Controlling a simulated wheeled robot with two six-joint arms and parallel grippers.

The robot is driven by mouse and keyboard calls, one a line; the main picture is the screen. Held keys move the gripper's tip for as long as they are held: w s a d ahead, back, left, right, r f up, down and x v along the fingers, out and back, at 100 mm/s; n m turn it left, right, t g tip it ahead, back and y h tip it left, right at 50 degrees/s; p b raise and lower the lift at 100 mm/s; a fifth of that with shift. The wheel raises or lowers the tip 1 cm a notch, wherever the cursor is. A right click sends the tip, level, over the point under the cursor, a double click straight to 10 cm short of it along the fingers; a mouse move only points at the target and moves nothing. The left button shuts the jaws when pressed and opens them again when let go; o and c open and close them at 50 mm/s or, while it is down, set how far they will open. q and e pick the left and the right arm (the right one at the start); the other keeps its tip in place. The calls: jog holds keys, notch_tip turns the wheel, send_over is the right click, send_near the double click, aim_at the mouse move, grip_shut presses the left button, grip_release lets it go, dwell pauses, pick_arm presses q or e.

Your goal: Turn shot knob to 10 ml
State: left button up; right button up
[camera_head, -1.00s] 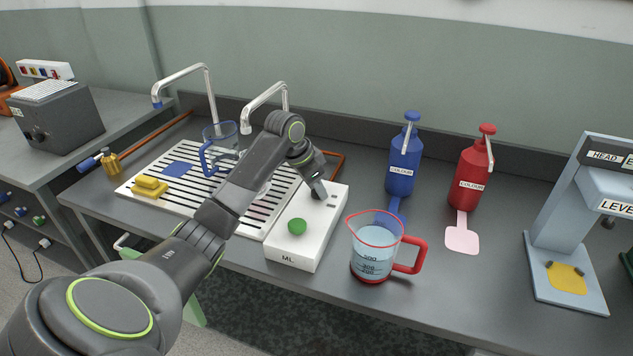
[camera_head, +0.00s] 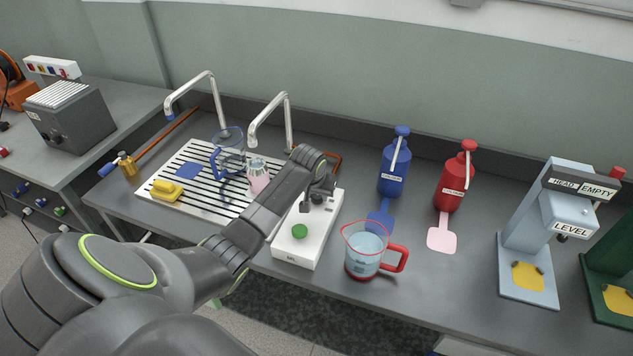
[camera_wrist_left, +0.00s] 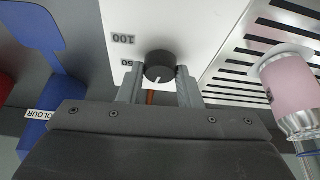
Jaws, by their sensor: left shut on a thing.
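The white ML box (camera_head: 292,253) stands at the front of the bench, with a green button (camera_head: 299,231) on its near end. In the left wrist view its black round knob (camera_wrist_left: 160,63) sits on the white face and has a light pointer line. Upside-down marks reading 50 and 100 lie beside it; no 10 mark is visible. My left gripper (camera_wrist_left: 159,82) is shut on the knob, one finger on each side. In the head view my left gripper (camera_head: 316,198) is over the far part of the box and partly hides the knob. My right gripper is not in view.
A measuring jug (camera_head: 365,254) with a red handle stands close to the right of the box. The slatted drain tray (camera_head: 205,213) lies left, with a pink-filled bottle (camera_head: 258,178) on it. Blue (camera_head: 394,168) and red (camera_head: 456,182) pump bottles stand behind right.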

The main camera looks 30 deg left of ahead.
pick_arm(q)
jog(key=shift+w+r+n+y+p, duration=0.1)
jog(key=shift+n+y+p, duration=0.3)
jog(key=shift+n+p, duration=0.7)
jog(key=o, duration=1)
jog(key=shift+c, duration=0.2)
jog(key=b+v, duration=0.1)
jog(key=v, duration=1.6)
jog(key=shift+r, duration=0.2)
jog(key=shift+w, duration=0.1)
